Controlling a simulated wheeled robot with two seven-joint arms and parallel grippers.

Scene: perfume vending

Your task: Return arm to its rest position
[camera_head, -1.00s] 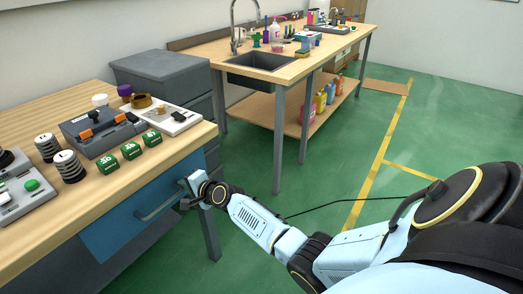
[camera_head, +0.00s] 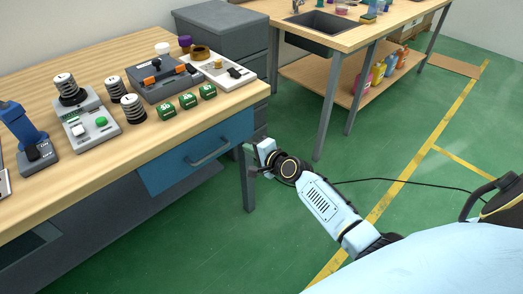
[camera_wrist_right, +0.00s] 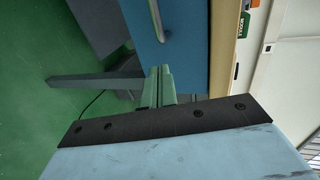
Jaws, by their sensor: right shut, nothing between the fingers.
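My right arm (camera_head: 332,207) comes in from the right in the head view, light blue with black joints. The drawer front also shows in that view (camera_wrist_right: 181,66), apart from the fingers. My left gripper is not in view.
The wooden table (camera_head: 60,75) carries green boxes (camera_head: 188,101), striped cylinders and devices. A grey cabinet (camera_head: 228,45) stands behind it. A sink bench (camera_head: 345,38) is at the back. Green floor (camera_head: 290,240) is open around my arm, with a black cable (camera_head: 400,181) across it.

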